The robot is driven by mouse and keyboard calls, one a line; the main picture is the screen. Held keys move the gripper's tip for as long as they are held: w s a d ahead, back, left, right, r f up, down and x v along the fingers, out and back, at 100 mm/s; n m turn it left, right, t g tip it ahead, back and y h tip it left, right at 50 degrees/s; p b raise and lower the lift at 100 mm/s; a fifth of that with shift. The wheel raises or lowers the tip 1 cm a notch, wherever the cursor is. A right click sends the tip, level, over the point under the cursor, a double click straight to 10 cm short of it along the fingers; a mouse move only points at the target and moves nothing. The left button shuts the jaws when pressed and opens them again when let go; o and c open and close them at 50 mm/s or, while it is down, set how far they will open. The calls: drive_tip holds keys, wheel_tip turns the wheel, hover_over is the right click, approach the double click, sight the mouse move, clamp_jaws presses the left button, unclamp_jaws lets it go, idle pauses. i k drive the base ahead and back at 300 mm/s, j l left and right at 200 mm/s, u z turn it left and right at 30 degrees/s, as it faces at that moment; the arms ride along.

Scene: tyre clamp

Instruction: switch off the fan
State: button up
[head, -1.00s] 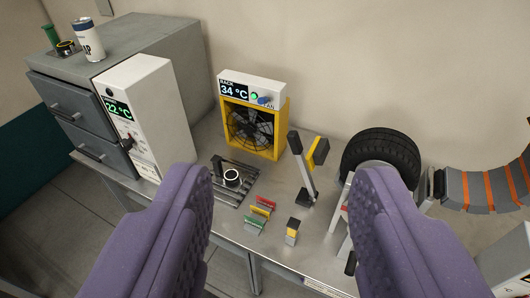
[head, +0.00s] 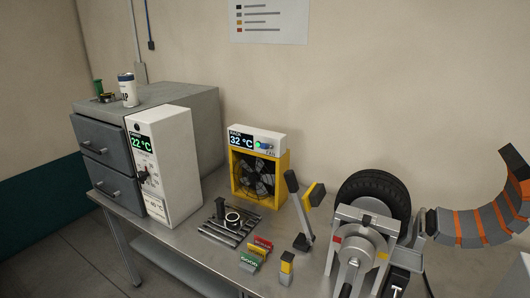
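The fan (head: 240,182) is a dark-bladed fan in a yellow square frame, standing at the back of the metal table against the wall. A white control box (head: 272,137) sits on top of it. Its display (head: 241,141) reads 32 °C. To the right of the display are a lit green lamp (head: 258,145) and a small blue switch or knob (head: 267,148) above the word FAN. The exact position of the switch is too small to tell. My gripper is not in this view.
A white cabinet (head: 178,155) reading 22 °C and a grey drawer unit (head: 96,163) stand left. A slatted rack (head: 225,236) lies in front of the fan. A lever (head: 301,212), a tyre (head: 384,187) in a clamp (head: 352,247) and small coloured blocks (head: 258,247) stand right and front.

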sight(263, 146)
drive_tip(key=i+j+z, duration=0.1)
drive_tip(key=i, duration=0.35)
drive_tip(key=i+j, duration=0.2)
drive_tip(key=i, duration=0.25)
drive_tip(key=i+j+z, duration=0.15)
drive_tip(key=i, duration=0.35)
drive_tip(key=i+j, duration=0.25)
drive_tip(key=i, duration=0.2)
drive_tip(key=i+j+z, duration=0.15)
drive_tip(key=i, duration=0.3)
drive_tip(key=j, duration=0.1)
